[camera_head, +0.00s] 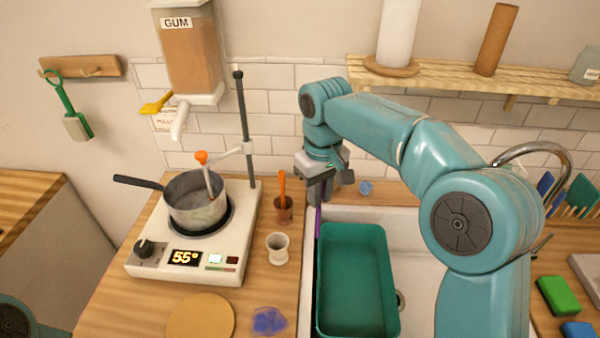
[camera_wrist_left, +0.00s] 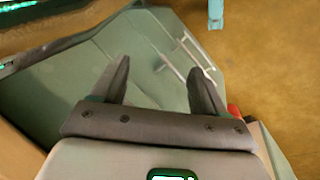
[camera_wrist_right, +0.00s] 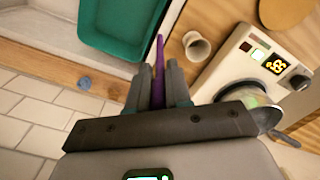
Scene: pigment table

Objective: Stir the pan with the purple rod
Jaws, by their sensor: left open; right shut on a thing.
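The pan (camera_head: 194,200), a small grey saucepan with a dark handle pointing left, sits on a white hotplate (camera_head: 190,250). An orange-topped probe on a stand leans into it. The pan also shows at the right of the right wrist view (camera_wrist_right: 262,112). My right gripper (camera_head: 319,195) is shut on the purple rod (camera_wrist_right: 159,62), which points down from its fingers (camera_wrist_right: 158,92). In the head view the rod (camera_head: 317,222) hangs by the left edge of the green tub, to the right of the pan. My left gripper (camera_wrist_left: 160,82) is open and empty, outside the head view.
A cup with an orange-handled tool (camera_head: 283,212) and a small pale cup (camera_head: 278,248) stand between hotplate and sink. The stand's upright post (camera_head: 245,130) rises behind the pan. A green tub (camera_head: 355,285) sits in the white sink. A gum dispenser (camera_head: 190,50) hangs above.

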